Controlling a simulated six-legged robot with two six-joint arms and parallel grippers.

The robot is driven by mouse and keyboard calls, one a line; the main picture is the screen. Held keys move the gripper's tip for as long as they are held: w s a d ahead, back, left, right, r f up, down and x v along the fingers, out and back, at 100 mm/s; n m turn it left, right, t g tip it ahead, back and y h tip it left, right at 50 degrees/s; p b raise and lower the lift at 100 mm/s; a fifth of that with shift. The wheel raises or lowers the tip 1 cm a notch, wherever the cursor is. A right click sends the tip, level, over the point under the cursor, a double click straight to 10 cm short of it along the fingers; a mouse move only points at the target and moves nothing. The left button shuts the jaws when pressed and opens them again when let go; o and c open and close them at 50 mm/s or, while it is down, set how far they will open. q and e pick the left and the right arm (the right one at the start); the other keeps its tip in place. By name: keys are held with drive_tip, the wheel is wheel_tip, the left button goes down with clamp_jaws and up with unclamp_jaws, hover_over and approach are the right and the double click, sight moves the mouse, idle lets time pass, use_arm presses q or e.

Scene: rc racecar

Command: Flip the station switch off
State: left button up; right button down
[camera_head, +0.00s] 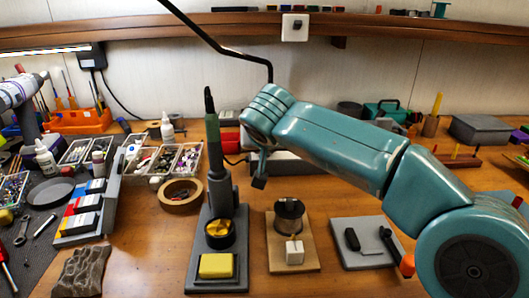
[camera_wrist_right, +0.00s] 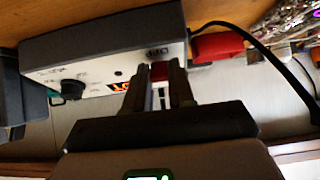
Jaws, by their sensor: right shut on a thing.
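The station is a dark box with a white front panel. In the right wrist view it appears upside down, with the panel (camera_wrist_right: 100,75), a black knob (camera_wrist_right: 73,90) and a lit orange display (camera_wrist_right: 120,86). The red station switch (camera_wrist_right: 159,71) sits between the fingertips of my right gripper (camera_wrist_right: 158,80), which is shut on it. In the head view the station (camera_head: 285,165) is largely hidden behind my right arm, and my right gripper (camera_head: 258,182) points down in front of its left part. My left gripper is not in view.
A soldering iron (camera_head: 213,135) stands upright in its holder, left of my right gripper. A solder spool (camera_head: 289,210) and a tool tray (camera_head: 352,250) lie in front. Parts bins (camera_head: 180,160) are at left. A black cable (camera_wrist_right: 265,50) runs beside the station.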

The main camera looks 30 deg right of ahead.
drive_tip(key=shift+r, duration=0.1)
drive_tip(key=c, duration=1)
unclamp_jaws()
drive_tip(key=shift+o, duration=0.2)
drive_tip(key=p+v, duration=0.2)
drive_tip(key=v, duration=1.4)
drive_tip(key=shift+p, duration=0.3)
drive_tip(key=shift+a+r, duration=0.1)
drive_tip(key=shift+r, duration=0.05)
